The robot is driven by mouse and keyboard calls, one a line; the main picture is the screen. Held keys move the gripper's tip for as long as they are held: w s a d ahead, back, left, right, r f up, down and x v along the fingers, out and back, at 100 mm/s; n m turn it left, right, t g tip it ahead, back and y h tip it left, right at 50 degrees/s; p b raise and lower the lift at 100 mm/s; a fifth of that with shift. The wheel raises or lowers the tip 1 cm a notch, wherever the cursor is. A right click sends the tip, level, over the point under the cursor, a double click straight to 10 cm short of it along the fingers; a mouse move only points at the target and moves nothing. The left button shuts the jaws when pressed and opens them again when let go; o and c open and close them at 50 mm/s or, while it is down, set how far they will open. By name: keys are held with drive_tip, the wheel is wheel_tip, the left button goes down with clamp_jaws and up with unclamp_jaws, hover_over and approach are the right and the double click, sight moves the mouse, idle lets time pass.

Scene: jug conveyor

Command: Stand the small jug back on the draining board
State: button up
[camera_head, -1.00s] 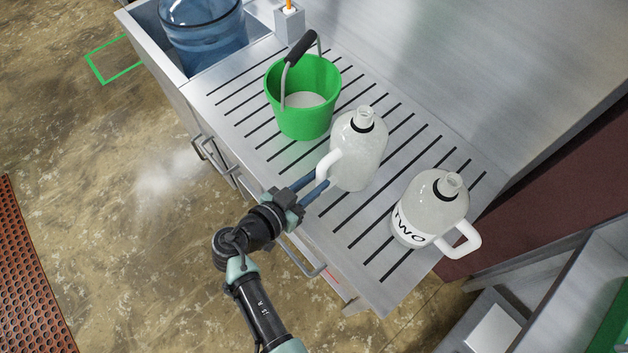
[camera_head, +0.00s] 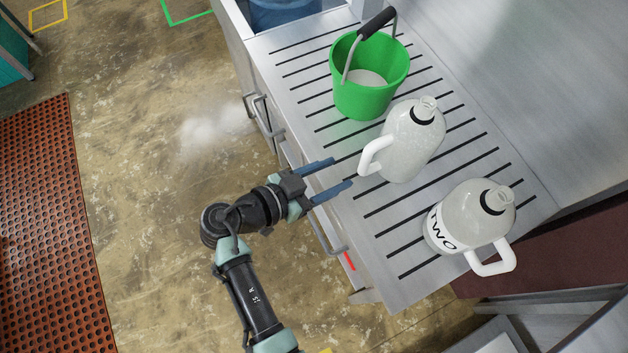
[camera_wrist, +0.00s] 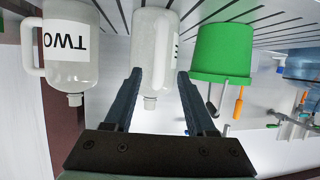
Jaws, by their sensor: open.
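A white translucent jug (camera_head: 412,145) stands upright on the slatted draining board (camera_head: 400,283), its handle facing my gripper. A second similar jug (camera_head: 468,222), labelled TWO, stands upright to its lower right. Which is the small one is not clear from their looks. My gripper (camera_head: 343,173) is open and empty at the board's near edge, its fingertips short of the first jug's handle. In the wrist view, which is upside down, the first jug (camera_wrist: 151,40) shows ahead between the fingers, its label mostly hidden. The TWO jug (camera_wrist: 72,70) is at left there.
A green bucket (camera_head: 365,98) with a raised handle stands on the board behind the first jug. A sink holding a blue container (camera_head: 285,12) lies beyond. Cabinet handles (camera_head: 262,118) stick out below the board's near edge.

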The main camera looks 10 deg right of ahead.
drive_tip(key=v, duration=0.5)
drive_tip(key=w+a+r+n+t+y, duration=0.1)
drive_tip(key=w+r+n+t+y, duration=0.15)
drive_tip(key=w+r, duration=0.4)
drive_tip(key=w+a+r+n+t+y, duration=0.1)
drive_tip(key=w+r+t+y, duration=0.2)
drive_tip(key=r, duration=0.7)
drive_tip(key=w+a+r+n+t+y, duration=0.1)
drive_tip(key=w+r+n+t+y, duration=0.15)
drive_tip(key=w+r, duration=0.45)
wheel_tip(320, 180, up, 18)
drive_tip(key=s+n+t+y, duration=0.1)
drive_tip(key=s+n+t, duration=0.15)
drive_tip(key=t, duration=0.35)
drive_tip(key=s+r+n+t+y, duration=0.1)
drive_tip(key=s+r+n+t, duration=0.1)
drive_tip(key=s+r, duration=0.4)
drive_tip(key=s+r+n+t+y+b, duration=0.1)
drive_tip(key=s+r+t, duration=0.4)
drive_tip(key=r, duration=0.6)
drive_tip(key=shift+s+d+r+n+y, duration=0.3)
drive_tip(key=shift+s+d+n+y, duration=0.25)
drive_tip(key=shift+s, duration=0.55)
drive_tip(key=shift+a, duration=0.15)
